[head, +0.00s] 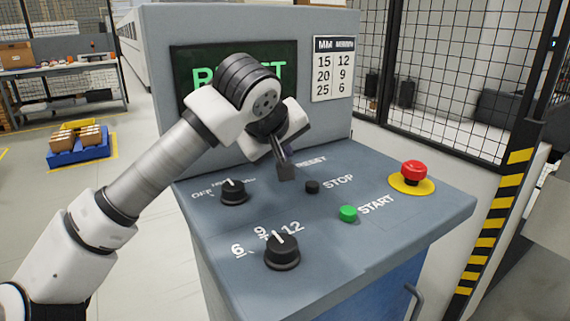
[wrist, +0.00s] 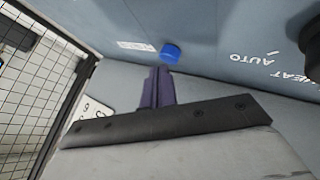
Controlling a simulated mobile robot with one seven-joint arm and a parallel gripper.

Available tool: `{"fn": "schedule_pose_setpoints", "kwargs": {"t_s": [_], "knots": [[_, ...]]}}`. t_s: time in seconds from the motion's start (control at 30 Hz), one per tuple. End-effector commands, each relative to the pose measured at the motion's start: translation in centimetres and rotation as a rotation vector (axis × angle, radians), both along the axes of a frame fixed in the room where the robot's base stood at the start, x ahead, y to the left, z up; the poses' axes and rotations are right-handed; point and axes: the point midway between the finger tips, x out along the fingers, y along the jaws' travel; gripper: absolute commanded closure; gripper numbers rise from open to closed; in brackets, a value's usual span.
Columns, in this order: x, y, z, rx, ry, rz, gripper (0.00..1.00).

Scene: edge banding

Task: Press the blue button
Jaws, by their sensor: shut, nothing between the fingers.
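The blue button (wrist: 171,53) shows in the wrist view as a small round cap on the grey panel, just beyond my fingertips. In the head view it is hidden behind my gripper, beside the RESET label. My gripper (head: 286,172) points down at the back part of the control panel (head: 390,228) in the head view. Its fingers are shut with nothing between them; they also show in the wrist view (wrist: 158,75). The fingertips appear very close to the button. I cannot tell whether they touch it.
A black STOP button (head: 312,187), a green START button (head: 348,214) and a red emergency button (head: 414,171) lie to the right. Two black knobs stand left (head: 233,192) and in front (head: 282,252). An upright back panel with a screen (head: 185,62) rises behind my gripper.

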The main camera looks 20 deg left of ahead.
Motion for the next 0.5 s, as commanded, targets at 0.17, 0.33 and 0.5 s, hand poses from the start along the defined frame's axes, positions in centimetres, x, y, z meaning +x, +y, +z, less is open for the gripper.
{"fn": "schedule_pose_setpoints", "kwargs": {"t_s": [0.17,0.33,0.5], "knots": [[0.00,0.01,-0.15,0.000,0.000,0.000,1.00],[0.00,-0.01,-0.36,0.000,0.000,0.000,1.00],[-0.01,-0.01,-0.57,0.000,0.000,0.000,1.00]]}}
